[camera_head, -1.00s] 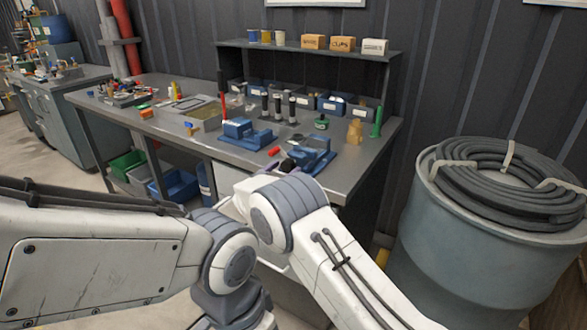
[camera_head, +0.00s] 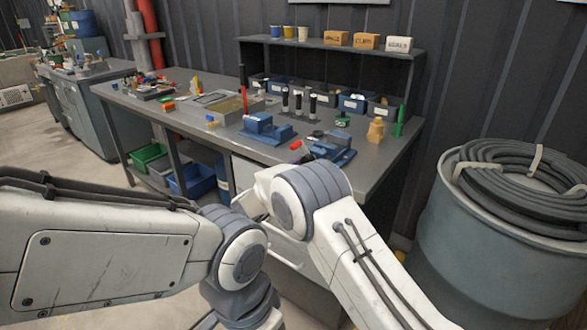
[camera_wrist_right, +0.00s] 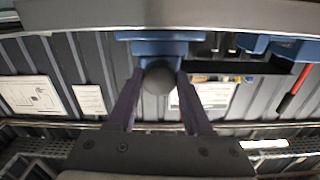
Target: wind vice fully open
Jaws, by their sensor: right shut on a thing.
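Two blue vice-like bodies sit on the bench: one left of centre (camera_head: 262,127) and one nearer the front right (camera_head: 334,150). In the right wrist view, a blue vice body (camera_wrist_right: 155,46) is at the top, with a dark round knob or handle end (camera_wrist_right: 157,80) in front of it. My right gripper (camera_wrist_right: 159,77) is shut on this knob, one finger on each side. In the head view its fingers are mostly hidden behind my right arm. How far apart the vice jaws are cannot be told. My left gripper is outside the views.
The grey bench (camera_head: 205,123) carries a tray (camera_head: 231,110), black cylinders, a brass-coloured piece (camera_head: 376,130) and a green bottle-like item (camera_head: 400,121). A shelf (camera_head: 330,44) with small boxes stands behind. A large drum (camera_head: 465,250) with a coiled hose (camera_head: 520,175) stands at the right.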

